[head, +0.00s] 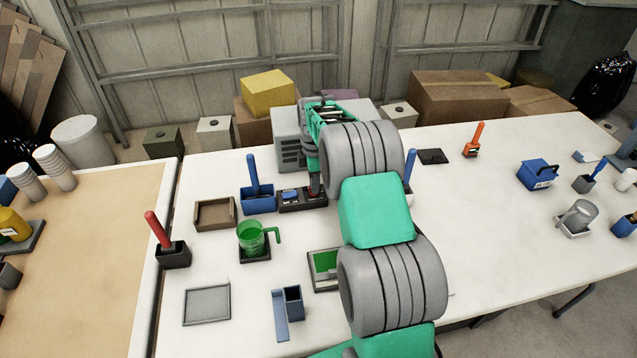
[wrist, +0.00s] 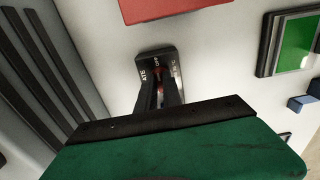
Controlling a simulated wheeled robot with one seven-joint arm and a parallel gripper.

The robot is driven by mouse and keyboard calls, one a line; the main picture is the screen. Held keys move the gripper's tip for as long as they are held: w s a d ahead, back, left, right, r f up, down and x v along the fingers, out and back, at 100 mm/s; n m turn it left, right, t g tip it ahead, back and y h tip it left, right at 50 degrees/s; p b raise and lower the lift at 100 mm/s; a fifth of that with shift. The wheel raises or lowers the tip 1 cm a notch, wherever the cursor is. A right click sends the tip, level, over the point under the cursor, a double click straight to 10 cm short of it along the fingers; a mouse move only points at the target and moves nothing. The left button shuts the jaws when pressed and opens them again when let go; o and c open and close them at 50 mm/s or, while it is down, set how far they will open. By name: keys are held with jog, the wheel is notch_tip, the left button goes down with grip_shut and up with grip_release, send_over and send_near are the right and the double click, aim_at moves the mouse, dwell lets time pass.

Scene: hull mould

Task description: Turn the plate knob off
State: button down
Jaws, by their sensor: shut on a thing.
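The plate knob's small black panel (wrist: 150,58) carries white lettering; "OFF" and the letters "ATE" can be read. My gripper (wrist: 160,92) is shut on the plate knob (wrist: 160,72), of which only a bit of red shows between the dark fingers. Which way the knob points is hidden by the fingers. In the head view my gripper (head: 316,190) points down at the right part of a dark unit (head: 290,207) in front of the grey vented box. The knob itself cannot be made out there.
The grey vented box (head: 288,150) stands close behind my gripper. A blue holder with a blue handle (head: 258,196) is to the left. The table's right middle is fairly clear.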

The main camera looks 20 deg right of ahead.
jog(key=shift+s+a+f, duration=0.1)
jog(key=shift+s+a, duration=0.05)
jog(key=shift+a, duration=0.05)
jog(key=c, duration=1.6)
grip_release()
jog(key=shift+a, duration=0.1)
jog(key=shift+o, duration=0.5)
jog(key=shift+d, duration=0.2)
notch_tip(320, 180, up, 8)
jog(key=shift+b, duration=0.3)
